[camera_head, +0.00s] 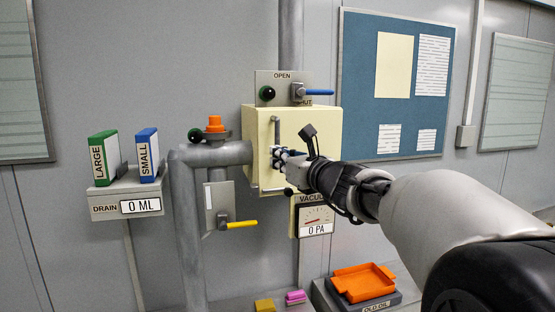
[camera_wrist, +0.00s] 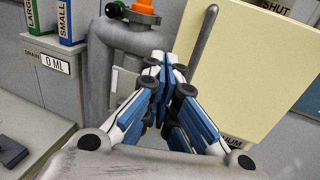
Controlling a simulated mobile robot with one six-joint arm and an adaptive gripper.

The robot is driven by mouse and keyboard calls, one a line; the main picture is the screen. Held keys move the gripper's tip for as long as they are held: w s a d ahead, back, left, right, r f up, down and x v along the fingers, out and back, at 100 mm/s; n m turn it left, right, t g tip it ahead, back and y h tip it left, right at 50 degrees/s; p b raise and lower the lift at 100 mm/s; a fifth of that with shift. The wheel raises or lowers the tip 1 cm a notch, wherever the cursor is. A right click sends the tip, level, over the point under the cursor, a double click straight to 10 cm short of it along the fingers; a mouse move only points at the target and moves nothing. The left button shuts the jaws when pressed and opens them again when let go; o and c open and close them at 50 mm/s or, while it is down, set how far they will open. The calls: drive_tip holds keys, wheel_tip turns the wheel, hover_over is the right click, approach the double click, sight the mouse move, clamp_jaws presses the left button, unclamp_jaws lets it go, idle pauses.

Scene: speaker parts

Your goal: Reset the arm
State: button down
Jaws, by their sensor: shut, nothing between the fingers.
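My gripper (camera_head: 278,153) is at the end of my arm, which reaches in from the right in the head view. It is in front of the cream box (camera_head: 325,125), close to the box's vertical bar handle (camera_head: 277,131). In the wrist view my gripper (camera_wrist: 163,72) has its blue and white fingers together with nothing between them. The cream box (camera_wrist: 245,75) and its grey handle (camera_wrist: 205,38) are just right of the fingers. I cannot tell whether the fingers touch the box.
A grey pipe (camera_head: 186,230) with an orange cap (camera_head: 215,124) stands left of the box. A blue lever (camera_head: 319,92) is above it, a yellow lever (camera_head: 242,224) lower left, a vacuum gauge (camera_head: 315,218) below. An orange tray (camera_head: 363,283) sits low. Green (camera_head: 104,158) and blue (camera_head: 147,155) boxes stand left.

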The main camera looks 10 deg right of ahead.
drive_tip(key=s+a+f+n+g+y+b, duration=0.1)
drive_tip(key=s+a+f+n+g+b, duration=0.4)
drive_tip(key=s+f+n, duration=0.55)
drive_tip(key=s+a+f+n+g+b, duration=0.25)
drive_tip(key=s+a+f+n, duration=0.5)
drive_tip(key=s+f, duration=0.45)
drive_tip(key=s+d+f+n+g+h+b, duration=0.2)
drive_tip(key=s+d+f+n+h, duration=0.1)
drive_tip(key=s+d+f+n, duration=0.2)
drive_tip(key=s+d+f+n+g+h+b, duration=0.3)
drive_tip(key=s+f+n, duration=0.6)
drive_tip(key=s+f, duration=0.3)
drive_tip(key=shift+s+d+f+n, duration=0.3)
drive_tip(key=shift+s+d+f, duration=0.1)
drive_tip(key=shift+d+f, duration=0.45)
